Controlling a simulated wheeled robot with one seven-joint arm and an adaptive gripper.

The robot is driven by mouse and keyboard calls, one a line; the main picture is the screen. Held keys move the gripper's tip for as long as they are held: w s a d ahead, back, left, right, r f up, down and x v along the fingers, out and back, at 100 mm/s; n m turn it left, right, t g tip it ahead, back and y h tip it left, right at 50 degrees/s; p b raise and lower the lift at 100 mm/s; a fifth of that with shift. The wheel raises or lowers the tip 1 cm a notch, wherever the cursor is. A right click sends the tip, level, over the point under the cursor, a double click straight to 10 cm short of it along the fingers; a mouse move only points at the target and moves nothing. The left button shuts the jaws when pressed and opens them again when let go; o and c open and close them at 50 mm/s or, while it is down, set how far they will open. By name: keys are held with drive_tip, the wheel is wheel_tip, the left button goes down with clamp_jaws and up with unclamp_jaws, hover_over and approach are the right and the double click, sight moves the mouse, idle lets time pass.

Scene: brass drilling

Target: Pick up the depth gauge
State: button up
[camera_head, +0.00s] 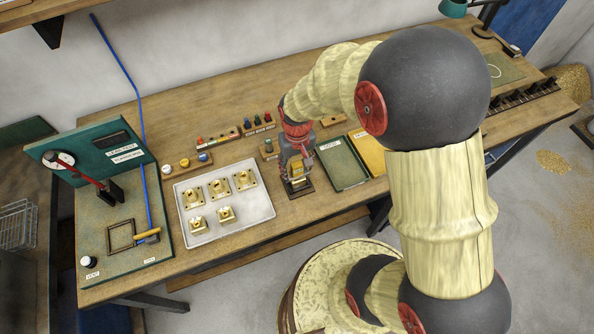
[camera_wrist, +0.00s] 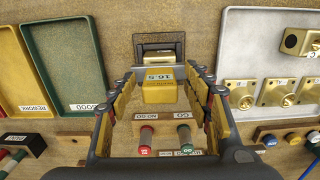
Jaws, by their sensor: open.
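The depth gauge (camera_wrist: 159,92) is a small yellow block with a dark readout, seen in the wrist view between my gripper's fingers. Its dark stand (camera_wrist: 160,45) shows just beyond it. In the head view the gauge (camera_head: 297,175) is a small yellow shape on a dark base at the bench's middle, partly covered by my gripper (camera_head: 296,160). My gripper (camera_wrist: 160,82) is open, with one finger on each side of the gauge. Whether either finger touches it, I cannot tell.
A green tray (camera_head: 342,163) and a yellow tray (camera_head: 368,152) lie right of the gauge. A grey tray (camera_head: 262,208) with several brass parts is on its left. Red and green plug gauges (camera_wrist: 185,135) stand close by my fingers.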

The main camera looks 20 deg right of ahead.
drive_tip(key=shift+c, duration=0.4)
drive_tip(key=shift+r, duration=0.1)
drive_tip(key=c, duration=1.1)
clamp_jaws()
